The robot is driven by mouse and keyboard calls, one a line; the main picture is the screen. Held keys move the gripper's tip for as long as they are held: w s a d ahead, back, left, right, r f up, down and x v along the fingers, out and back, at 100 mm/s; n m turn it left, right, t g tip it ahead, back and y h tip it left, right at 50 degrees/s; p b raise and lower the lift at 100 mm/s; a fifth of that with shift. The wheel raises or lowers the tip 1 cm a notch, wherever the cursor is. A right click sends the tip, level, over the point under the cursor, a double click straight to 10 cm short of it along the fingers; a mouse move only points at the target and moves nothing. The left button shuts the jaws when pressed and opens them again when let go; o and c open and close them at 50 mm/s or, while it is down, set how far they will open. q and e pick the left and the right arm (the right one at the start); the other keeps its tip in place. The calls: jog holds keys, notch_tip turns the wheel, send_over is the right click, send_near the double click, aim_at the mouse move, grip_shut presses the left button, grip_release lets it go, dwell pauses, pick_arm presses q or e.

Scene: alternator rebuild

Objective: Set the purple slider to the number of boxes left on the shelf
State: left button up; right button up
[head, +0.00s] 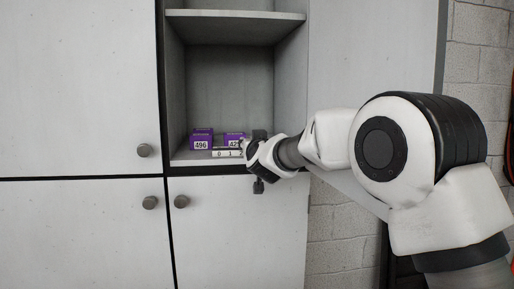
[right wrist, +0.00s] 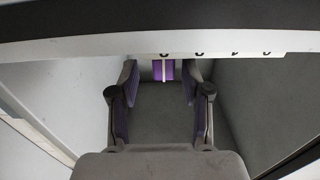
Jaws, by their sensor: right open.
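Two purple boxes with white number labels, the left box (head: 201,139) reading 496 and the right box (head: 233,139) partly covered, stand on the cabinet's lower shelf. A white number strip (head: 222,153) runs along the shelf front; 0, 1 and 2 show, and my right gripper hides its right part. My right gripper (head: 256,163) is at the strip. In the right wrist view its fingers (right wrist: 161,74) are open, on either side of a small purple piece with a pale line (right wrist: 163,71), which looks like the slider. Contact cannot be told. The slider is hidden in the head view.
The strip's edge (right wrist: 110,49) crosses the top of the right wrist view. An upper shelf board (head: 230,15) is above the boxes. Closed cabinet doors with round knobs (head: 144,150) surround the opening. My right arm covers the area to the right.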

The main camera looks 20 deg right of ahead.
jog(key=v, duration=0.9)
jog(key=shift+s, duration=0.25)
jog(key=shift+w+d, duration=0.1)
jog(key=shift+d, duration=0.05)
jog(key=shift+f, duration=0.1)
notch_tip(320, 180, down, 24)
jog(key=n+g+y, duration=0.1)
jog(key=g+y, duration=0.1)
jog(key=g, duration=0.2)
jog(key=s+a+f+n+g, duration=0.15)
jog(key=s+f, duration=0.25)
jog(key=f, duration=0.5)
jog(key=s+f+g, duration=0.3)
jog(key=s+f, duration=0.1)
jog(key=f, duration=0.5)
jog(key=s+a+f+g+y, duration=0.15)
jog(key=s+f+g, duration=0.25)
jog(key=s+f, duration=1)
jog(key=s+f+g+y, duration=0.1)
jog(key=s+f, duration=0.3)
jog(key=s, duration=0.6)
jog(key=s+a+f+g, duration=0.1)
jog(key=s+f+g, duration=0.3)
jog(key=s, duration=0.6)
jog(key=shift+s+a+f+y, duration=0.25)
jog(key=shift+a+f+y, duration=0.1)
jog(key=shift+f, duration=0.15)
